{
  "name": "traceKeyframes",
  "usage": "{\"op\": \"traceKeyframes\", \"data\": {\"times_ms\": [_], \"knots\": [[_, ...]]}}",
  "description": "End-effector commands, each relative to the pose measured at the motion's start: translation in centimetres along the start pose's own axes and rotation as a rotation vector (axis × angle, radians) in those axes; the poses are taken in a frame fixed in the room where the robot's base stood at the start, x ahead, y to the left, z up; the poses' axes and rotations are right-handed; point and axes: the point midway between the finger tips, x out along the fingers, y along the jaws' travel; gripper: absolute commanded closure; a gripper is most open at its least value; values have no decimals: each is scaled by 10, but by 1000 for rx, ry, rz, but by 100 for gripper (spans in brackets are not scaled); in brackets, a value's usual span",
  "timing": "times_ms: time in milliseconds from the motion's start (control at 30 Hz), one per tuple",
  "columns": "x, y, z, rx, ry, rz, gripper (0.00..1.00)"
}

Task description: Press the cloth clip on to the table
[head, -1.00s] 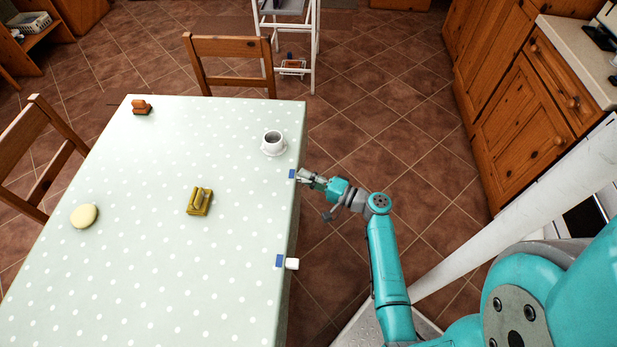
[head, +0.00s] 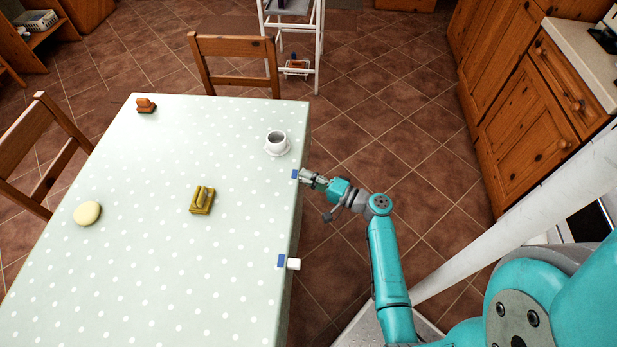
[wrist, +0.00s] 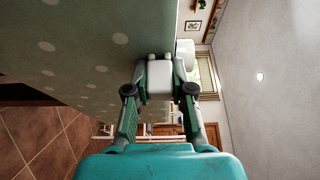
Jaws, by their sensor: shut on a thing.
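My gripper (head: 305,175) is at the right edge of the table, beside a blue mark (head: 295,174) on the cloth. In the wrist view its fingers (wrist: 159,82) are shut on a white cloth clip (wrist: 159,75). The clip is at the table's edge; I cannot tell how far it sits over the edge. In the head view the held clip is mostly hidden by the fingers. A second white clip (head: 293,264) is at the same edge nearer to me, beside another blue mark (head: 281,261). The table (head: 150,270) has a pale green dotted cloth.
A white cup (head: 277,139) on a saucer stands close to the gripper. A yellow-brown object (head: 202,200), a pale round object (head: 87,214) and an orange-brown object (head: 146,105) lie on the cloth. Chairs (head: 235,62) stand at the far and left sides. Floor right of the table is clear.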

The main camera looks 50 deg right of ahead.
Motion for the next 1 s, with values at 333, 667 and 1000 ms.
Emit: {"op": "traceKeyframes", "data": {"times_ms": [333,667,1000], "knots": [[0,0,0,0,-2,0,48],[-20,1,0,1,3,1,48],[-64,0,0,0,1,0,48]]}}
